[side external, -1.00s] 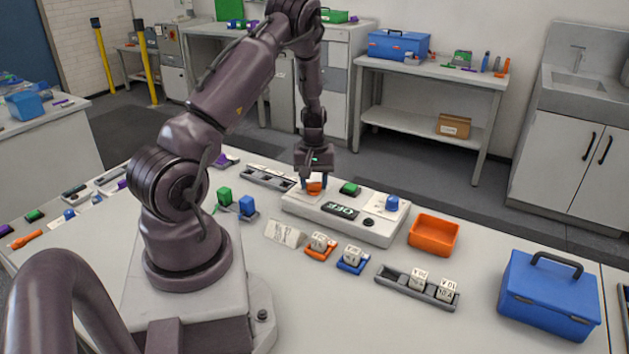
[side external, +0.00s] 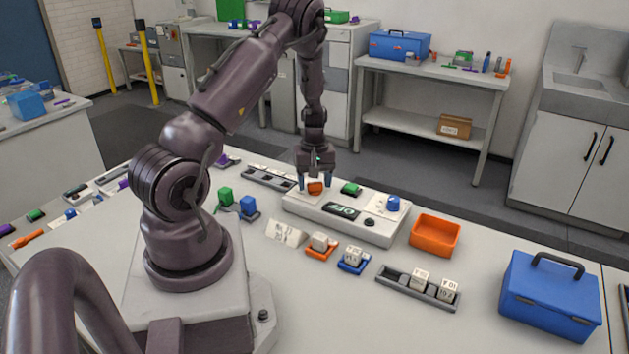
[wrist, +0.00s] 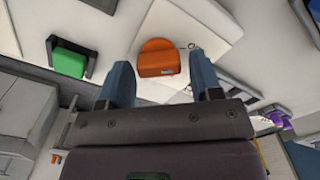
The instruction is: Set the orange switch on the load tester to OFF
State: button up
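The load tester (side external: 374,229) is a long pale box on the table with a dark display (side external: 341,211), a green part (side external: 350,189) and a blue knob (side external: 392,203) on top. The orange switch (side external: 315,188) is at its left end on a white plate. It also shows in the wrist view (wrist: 161,58). My gripper (side external: 314,184) points down at the switch. In the wrist view my gripper (wrist: 161,78) has its two blue fingers spread, one on each side of the switch, with gaps visible. The switch's OFF marking is not readable.
An orange bin (side external: 435,235) and a blue toolbox (side external: 549,297) stand to the right. In front of the tester are an orange tray (side external: 320,253) and a blue tray (side external: 353,265) with cubes, and a grey rack (side external: 395,281). Green and blue blocks stand left of it.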

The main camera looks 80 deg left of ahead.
jog(key=shift+o, duration=0.5)
notch_tip(320, 180, up, 13)
dwell(0.6)
jog(key=s+d+r+m+t, duration=0.2)
jog(key=d+r+m, duration=0.3)
jog(key=d, duration=0.5)
jog(key=s+d+r+m+t, duration=0.1)
jog(key=s+d+r+m, duration=0.1)
jog(key=d+r+m, duration=0.4)
jog(key=s+d+r+m+t, duration=0.2)
jog(key=d+r+m, duration=0.4)
jog(key=d, duration=0.9)
jog(key=shift+s+d+t, duration=0.3)
jog(key=shift+s+d, duration=0.1)
jog(key=shift+s, duration=0.2)
